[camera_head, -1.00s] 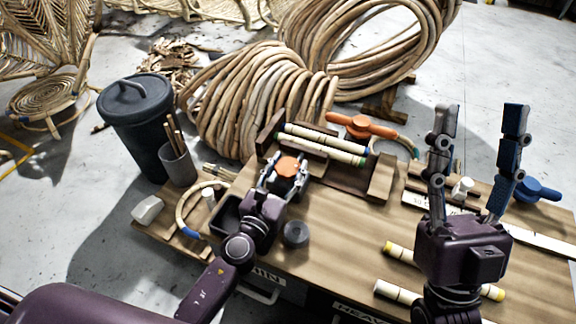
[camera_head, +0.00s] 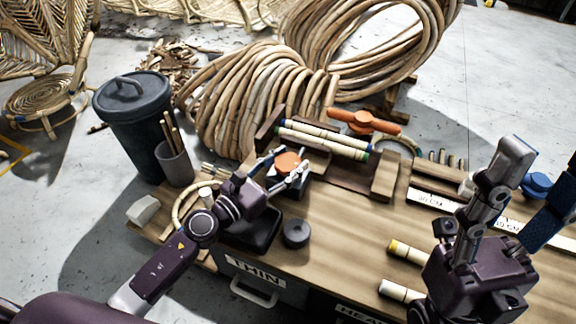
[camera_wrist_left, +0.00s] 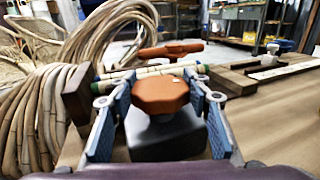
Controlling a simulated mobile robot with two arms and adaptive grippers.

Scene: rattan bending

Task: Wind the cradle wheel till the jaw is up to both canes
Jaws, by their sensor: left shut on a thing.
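The orange faceted wheel (camera_head: 288,161) sits on a dark block beside the wooden cradle. My left gripper (camera_head: 290,164) is shut on it, one finger on each side; in the left wrist view the wheel (camera_wrist_left: 160,95) lies between the fingers. Two pale canes (camera_head: 325,141), with blue and green ends, lie side by side in the cradle (camera_head: 384,178). The wrist view shows part of the canes (camera_wrist_left: 150,70) behind the wheel. I cannot tell which cradle part is the jaw, or its gap to the canes. My right gripper (camera_head: 545,165) is open and empty at the right.
An orange two-armed handle (camera_head: 364,122) stands behind the canes. A black tray (camera_head: 252,232) and dark round piece (camera_head: 296,233) are near my left gripper. More cane pieces (camera_head: 405,251) lie at the front right. Large rattan coils (camera_head: 250,100) stand behind the bench.

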